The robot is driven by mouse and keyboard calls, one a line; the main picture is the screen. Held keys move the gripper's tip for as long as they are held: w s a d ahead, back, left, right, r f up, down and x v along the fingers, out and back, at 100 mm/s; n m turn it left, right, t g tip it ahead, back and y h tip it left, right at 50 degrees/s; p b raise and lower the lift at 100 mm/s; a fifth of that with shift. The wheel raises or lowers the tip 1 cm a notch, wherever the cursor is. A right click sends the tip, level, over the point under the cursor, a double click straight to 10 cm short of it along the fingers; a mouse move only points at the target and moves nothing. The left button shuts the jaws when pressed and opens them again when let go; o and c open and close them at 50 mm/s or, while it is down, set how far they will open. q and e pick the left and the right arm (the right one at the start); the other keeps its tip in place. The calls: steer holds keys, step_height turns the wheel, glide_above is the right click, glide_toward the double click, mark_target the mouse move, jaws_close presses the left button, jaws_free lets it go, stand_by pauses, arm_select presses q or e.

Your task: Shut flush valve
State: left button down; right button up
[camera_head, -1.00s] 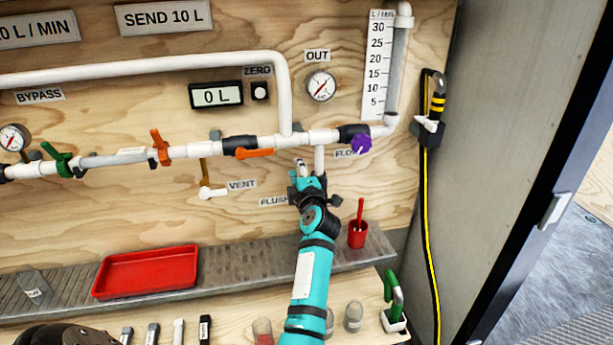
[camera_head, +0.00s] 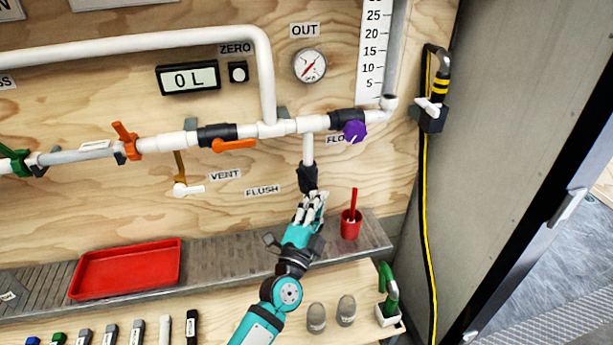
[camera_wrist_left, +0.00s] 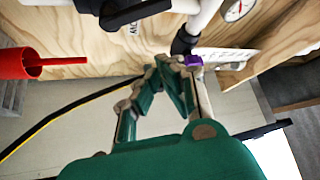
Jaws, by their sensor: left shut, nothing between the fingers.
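The FLUSH label (camera_head: 263,190) is on the plywood wall. To its right, a short white branch pipe (camera_head: 308,147) drops from the main line to a black valve body (camera_head: 308,178). I cannot make out a handle on this valve in the head view. My left gripper (camera_head: 313,201) is just below the valve body, pointing up at it, shut and empty. I cannot tell if it touches the valve. In the left wrist view the shut fingers (camera_wrist_left: 165,75) are near the middle, with a black valve part (camera_wrist_left: 120,12) at the top edge. My right gripper is out of view.
The purple flow knob (camera_head: 355,131) is above right of the gripper. A red cup (camera_head: 350,226) with a red stick stands close on the right on the grey shelf (camera_head: 225,258). A red tray (camera_head: 125,269) lies left. An orange lever (camera_head: 234,145) is up left.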

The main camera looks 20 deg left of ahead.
mark_target(307, 180)
arm_select(q)
steer(key=x, duration=0.9)
steer(key=shift+n+y, duration=0.4)
steer(key=shift+n, duration=0.1)
steer(key=shift+s+a+f+b, duration=0.5)
steer(key=shift+s+a+b, duration=0.1)
steer(key=shift+a, duration=0.25)
steer(key=shift+s+a+f+b, duration=0.5)
steer(key=shift+s+a, duration=0.15)
steer(key=shift+a, duration=0.15)
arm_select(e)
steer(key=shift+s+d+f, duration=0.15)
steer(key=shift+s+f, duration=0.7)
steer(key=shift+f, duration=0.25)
